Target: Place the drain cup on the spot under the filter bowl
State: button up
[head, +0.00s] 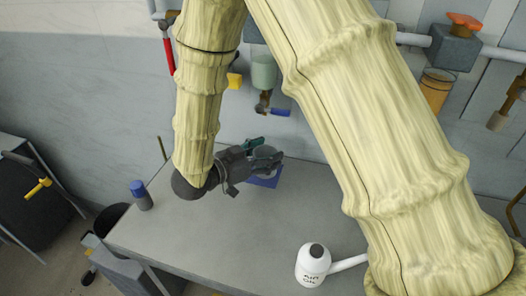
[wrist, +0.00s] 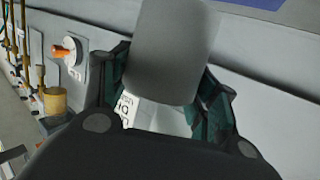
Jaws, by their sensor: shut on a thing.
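My gripper (head: 266,153) is shut on the drain cup, a plain grey cylinder (wrist: 172,52) that sits between the green-padded fingers (wrist: 167,98) in the wrist view. In the head view the cup is mostly hidden by the fingers. The blue spot (head: 265,182) lies on the bench just below the gripper and is partly covered by it; I cannot tell if the cup touches it. The filter bowl (head: 263,72), pale green, hangs on the wall above, with a brass drain and blue lever (head: 280,112) under it.
A white oil bottle (head: 312,265) stands at the bench's front, and a blue-capped bottle (head: 141,195) at its left end. The bench (head: 225,232) is clear at front left.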

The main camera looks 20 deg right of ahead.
aim_at(262, 155)
jog(key=shift+w+d+f+p, duration=0.15)
jog(key=shift+w+d+p, duration=0.1)
jog(key=shift+w, duration=0.75)
jog(key=shift+w+d+f+p, duration=0.1)
jog(key=shift+w+p, duration=0.1)
jog(key=shift+w, duration=0.8)
jog(key=shift+f+p, duration=0.4)
jog(key=shift+f, duration=1.3)
jog(key=shift+f, duration=0.2)
jog(key=o, duration=1.1)
jog(key=shift+r, duration=0.2)
jog(key=shift+a, duration=0.15)
jog(key=b+v, duration=0.2)
jog(key=v, duration=0.9)
jog(key=shift+s+a, duration=0.25)
jog(key=shift+a, duration=0.05)
